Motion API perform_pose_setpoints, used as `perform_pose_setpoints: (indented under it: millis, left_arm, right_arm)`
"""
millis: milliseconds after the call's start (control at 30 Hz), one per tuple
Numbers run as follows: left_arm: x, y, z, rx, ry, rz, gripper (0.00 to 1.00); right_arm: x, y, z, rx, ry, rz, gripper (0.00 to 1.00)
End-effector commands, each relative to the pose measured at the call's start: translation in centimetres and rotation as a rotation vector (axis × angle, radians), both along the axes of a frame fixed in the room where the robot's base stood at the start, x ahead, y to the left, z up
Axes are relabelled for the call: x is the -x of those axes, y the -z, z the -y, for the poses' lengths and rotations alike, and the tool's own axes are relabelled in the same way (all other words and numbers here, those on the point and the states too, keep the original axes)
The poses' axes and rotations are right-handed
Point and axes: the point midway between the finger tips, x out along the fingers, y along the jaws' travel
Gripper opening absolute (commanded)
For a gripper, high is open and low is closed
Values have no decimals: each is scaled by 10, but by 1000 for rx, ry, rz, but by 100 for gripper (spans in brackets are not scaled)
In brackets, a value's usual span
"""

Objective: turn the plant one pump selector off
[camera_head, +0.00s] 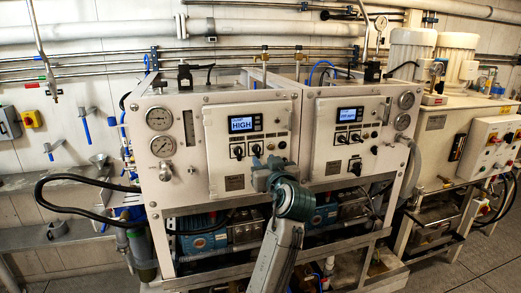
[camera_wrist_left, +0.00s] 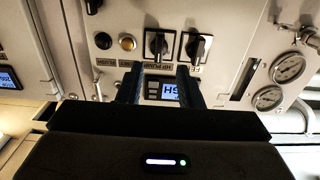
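The plant one panel (camera_head: 222,125) is the left white door, with a lit display reading HIGH (camera_head: 243,124). Below the display are two black selectors on white plates, the left one (camera_head: 238,152) and the one beside it (camera_head: 256,150). No selector is between the fingers.
Round gauges (camera_head: 160,132) sit left of the panel. A similar second panel (camera_head: 345,137) with its own display and knobs stands to the right. A black hose (camera_head: 62,208) loops out at the left. Blue pumps (camera_head: 203,237) sit below.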

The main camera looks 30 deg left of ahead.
Motion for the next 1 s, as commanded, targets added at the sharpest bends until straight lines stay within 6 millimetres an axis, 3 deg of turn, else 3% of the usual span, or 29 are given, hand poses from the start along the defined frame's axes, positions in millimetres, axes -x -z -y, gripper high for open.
perform_pose_setpoints:
  millis: [300, 733, 900, 1000]
  left_arm:
    - [-32, -2, -38, -2, 0, -2, 33]
    - [-39, 0, -45, 1, 1, -1, 33]
    - [-39, 0, -45, 1, 1, -1, 0]
    - [-38, 0, -45, 1, 1, -1, 0]
  right_arm:
    - [0, -24, 0, 0, 0, 0, 36]
    - [0, -25, -1, -1, 0, 0, 36]
    - [0, -25, -1, -1, 0, 0, 36]
    - [0, -25, -1, -1, 0, 0, 36]
